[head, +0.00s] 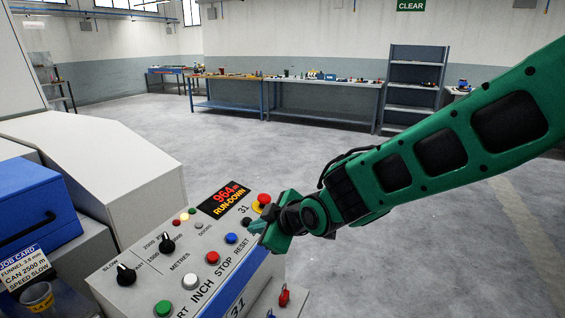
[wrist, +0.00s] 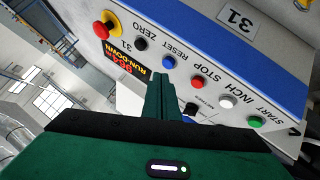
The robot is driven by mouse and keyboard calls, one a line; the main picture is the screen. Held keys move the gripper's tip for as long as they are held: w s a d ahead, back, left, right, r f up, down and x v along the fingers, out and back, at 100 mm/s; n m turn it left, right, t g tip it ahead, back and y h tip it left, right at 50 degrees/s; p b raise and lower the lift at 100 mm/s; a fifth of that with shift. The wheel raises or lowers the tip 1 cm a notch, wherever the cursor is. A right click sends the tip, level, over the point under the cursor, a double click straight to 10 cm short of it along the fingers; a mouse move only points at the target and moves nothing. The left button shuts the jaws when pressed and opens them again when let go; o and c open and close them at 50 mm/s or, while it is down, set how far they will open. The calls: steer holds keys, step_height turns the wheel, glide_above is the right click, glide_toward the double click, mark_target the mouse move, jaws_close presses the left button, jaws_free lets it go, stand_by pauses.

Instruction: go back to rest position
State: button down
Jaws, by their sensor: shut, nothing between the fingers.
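My gripper (head: 259,233) is at the right end of the grey control panel (head: 150,265), with its green fingers shut and empty. In the wrist view the closed fingers (wrist: 160,85) point at the panel near the blue RESET button (wrist: 168,62). I cannot tell whether the tips touch the panel. The black ZERO button (wrist: 140,45) is close by. The red mushroom button on a yellow collar (head: 263,200) is just beyond my gripper. The display (head: 224,199) reads 964 m and RUN-DOWN. An amber lamp (head: 183,216) is lit.
The panel also has a red STOP (head: 213,257), white INCH (head: 190,281) and green START button (head: 163,308), plus black knobs. White machine covers (head: 100,165) stand at left. Open floor (head: 400,265) lies to the right. Benches (head: 325,98) and a shelf (head: 414,85) stand far back.

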steer(key=s+d+m+g+h, duration=0.1)
steer(key=d+m+h, duration=0.15)
steer(key=d, duration=0.85)
steer(key=s+d+m+h, duration=0.15)
steer(key=d+m, duration=0.25)
steer(key=d, duration=0.7)
steer(key=s+d+m+g+h, duration=0.15)
steer(key=d+m, duration=0.25)
steer(key=d, duration=0.7)
steer(key=s+d+f+m+g+h, duration=0.1)
steer(key=s+d+m+g+h, duration=0.3)
steer(key=s+d, duration=0.7)
steer(key=s+d+m+y, duration=0.1)
steer(key=s+d+m, duration=0.1)
steer(key=s+m, duration=0.2)
steer(key=s+d+m+g+y, duration=0.1)
steer(key=s+d+m, duration=0.2)
steer(key=s, duration=0.7)
steer(key=shift+s+d+m, duration=0.3)
steer(key=shift+m, duration=0.15)
steer(key=shift+w+f, duration=0.2)
steer(key=shift+w, duration=0.45)
